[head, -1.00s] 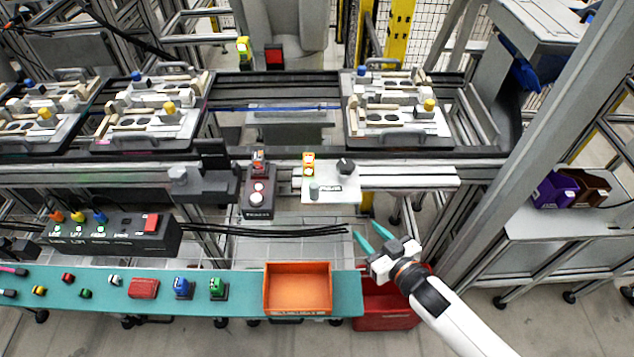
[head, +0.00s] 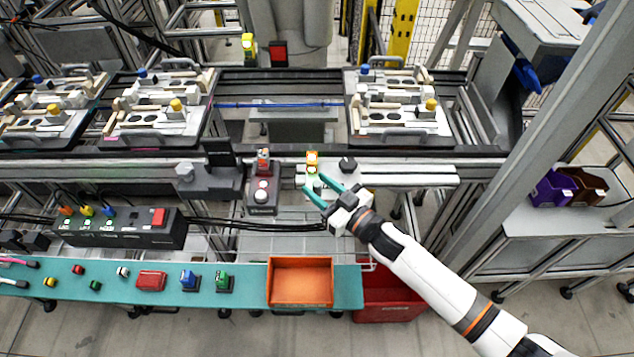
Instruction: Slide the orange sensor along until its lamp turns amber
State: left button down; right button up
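The orange sensor (head: 312,158) sits on a white bracket plate on the pale rail (head: 405,176) in front of the conveyor. A small green-looking light (head: 312,170) shows on its lower front; its exact colour is hard to tell. A grey-green knob (head: 317,187) stands on the plate just below the sensor. My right gripper (head: 313,182) has its two teal fingers apart, one to each side of this knob, and partly covers the plate. I cannot tell whether the fingers touch the knob. My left gripper is not in view.
A black dial (head: 347,164) is right of the sensor. A dark button box (head: 262,196) stands close on the left. Pallet fixtures (head: 400,118) rest on the conveyor behind.

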jog(key=shift+w+a, duration=0.4)
jog(key=shift+a, duration=0.05)
grip_shut()
jog(key=d+p, duration=0.1)
jog(key=d, duration=1.2)
jog(key=shift+d, duration=0.4)
grip_release()
